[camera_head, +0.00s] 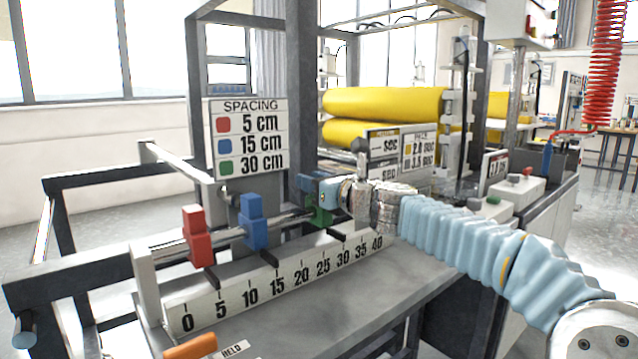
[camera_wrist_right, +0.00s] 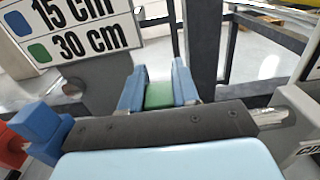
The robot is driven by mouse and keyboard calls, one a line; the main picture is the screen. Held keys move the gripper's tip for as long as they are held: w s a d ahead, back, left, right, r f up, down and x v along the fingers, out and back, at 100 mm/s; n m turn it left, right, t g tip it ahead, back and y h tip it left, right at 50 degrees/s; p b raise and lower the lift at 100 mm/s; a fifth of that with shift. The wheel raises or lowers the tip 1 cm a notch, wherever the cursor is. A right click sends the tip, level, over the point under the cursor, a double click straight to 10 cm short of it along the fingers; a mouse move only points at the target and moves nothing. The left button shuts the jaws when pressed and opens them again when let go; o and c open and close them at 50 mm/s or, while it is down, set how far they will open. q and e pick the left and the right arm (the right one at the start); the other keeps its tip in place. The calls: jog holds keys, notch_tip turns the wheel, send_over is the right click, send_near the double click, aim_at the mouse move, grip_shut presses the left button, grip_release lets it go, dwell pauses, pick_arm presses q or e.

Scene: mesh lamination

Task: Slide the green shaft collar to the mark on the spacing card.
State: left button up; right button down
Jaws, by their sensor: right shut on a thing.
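The green shaft collar (camera_head: 320,213) sits on the metal rod behind the numbered scale (camera_head: 250,290), near the right part of the rod, and is partly hidden by my right gripper (camera_head: 320,188). In the right wrist view the green collar (camera_wrist_right: 158,95) lies between the two blue fingers, which are shut on it. The spacing card (camera_head: 250,138) reads red 5 cm, blue 15 cm and green 30 cm. The scale runs from 0 to 40, with a dark mark near 30. My left gripper is not in view.
A blue collar (camera_head: 254,222) and a red collar (camera_head: 197,236) sit on the same rod to the left. A dark post rises behind the green collar. An orange handle (camera_head: 190,347) lies at the front. Yellow rollers (camera_head: 385,103) stand behind.

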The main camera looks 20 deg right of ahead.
jog(key=shift+a, duration=0.2)
jog(key=c, duration=0.9)
grip_release()
jog(key=shift+s+a, duration=0.1)
jog(key=shift+s, duration=0.1)
jog(key=shift+s+d, duration=0.3)
jog(key=b+v, duration=0.1)
jog(key=v, duration=1.2)
jog(key=shift+b, duration=0.35)
